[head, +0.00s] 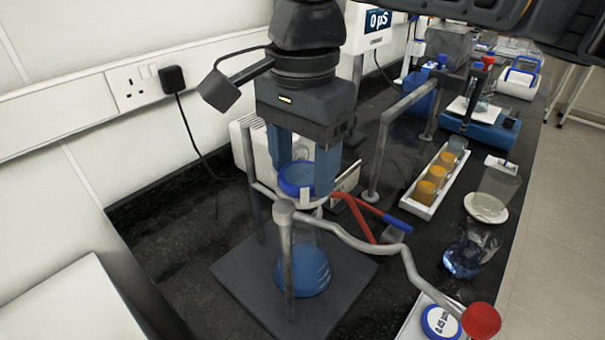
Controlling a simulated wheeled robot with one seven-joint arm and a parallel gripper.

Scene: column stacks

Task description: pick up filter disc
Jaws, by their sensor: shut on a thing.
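My gripper (303,172) points down in the head view, over a conical flask. Its two blue-grey fingers are shut on a round filter disc (296,180) with a blue rim and a darker middle. The disc is at the fingertips, just above a small pale fitting over the flask neck. I cannot tell whether the disc touches that fitting. A second blue-rimmed disc (440,323), with a white printed face, lies in a white tray at the bottom right.
The flask (306,271) holds blue liquid and stands on a dark plate (232,271). Red-and-blue-handled tools (372,211) lie just right. A rack of amber jars (431,185) stands farther right.

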